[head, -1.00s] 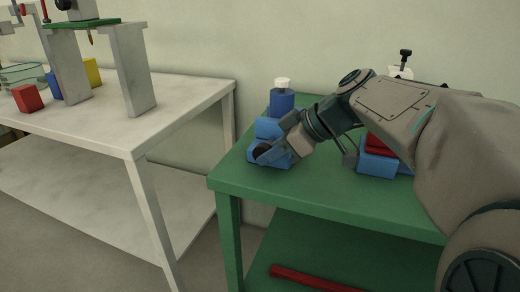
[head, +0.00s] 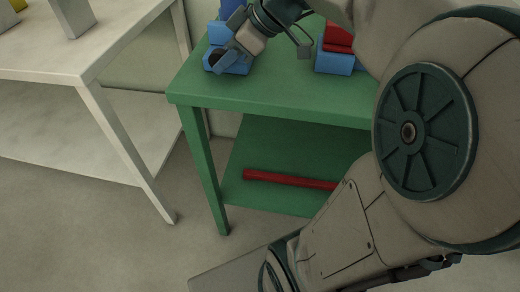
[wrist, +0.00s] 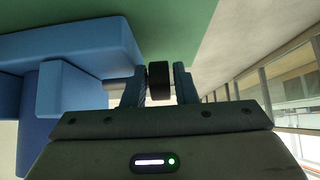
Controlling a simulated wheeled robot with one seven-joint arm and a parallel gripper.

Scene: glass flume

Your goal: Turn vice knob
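The blue vice (head: 221,31) stands at the left end of the green table in the head view; part of it is behind my gripper. The blue block of the vice (wrist: 75,52) fills the left of the wrist view. Its dark knob (wrist: 159,82) shows between my two fingers, one on each side and very close to it. The knob's turn angle cannot be told.
The green table (head: 270,97) has a second blue piece with red on it (head: 334,62) right of the vice. A red bar (head: 290,180) lies on the lower shelf. A white table (head: 60,70) stands to the left, across a narrow gap.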

